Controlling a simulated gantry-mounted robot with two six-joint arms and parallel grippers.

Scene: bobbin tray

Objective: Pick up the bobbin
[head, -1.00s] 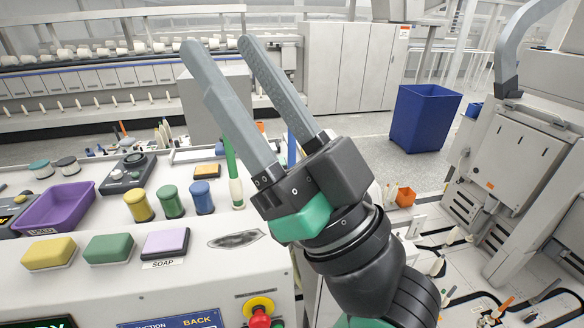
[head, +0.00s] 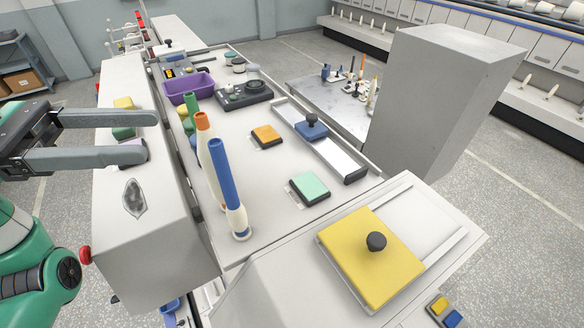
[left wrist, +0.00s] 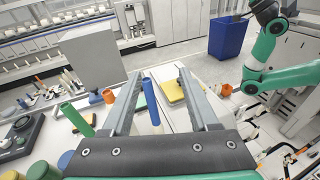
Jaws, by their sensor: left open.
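Three tall bobbins stand upright in a row on the white table: a blue one (head: 224,178), an orange-topped one (head: 204,138) and a green one (head: 191,105). My left gripper (head: 150,137) is open and empty at the left of the head view, its fingers pointing right across the white box beside the bobbins. In the left wrist view, the blue bobbin (left wrist: 151,96) shows between the two fingers, beyond the gripper's base. The green bobbin (left wrist: 76,119) and orange top (left wrist: 108,96) show left of the fingers. No contact is visible. My right gripper is not seen.
A purple tray (head: 190,87), a dark device (head: 244,94), an orange pad (head: 267,135), a mint pad (head: 310,188) and a rail with a blue slider (head: 311,128) lie on the table. A yellow plate (head: 370,258) with a black knob is at front right.

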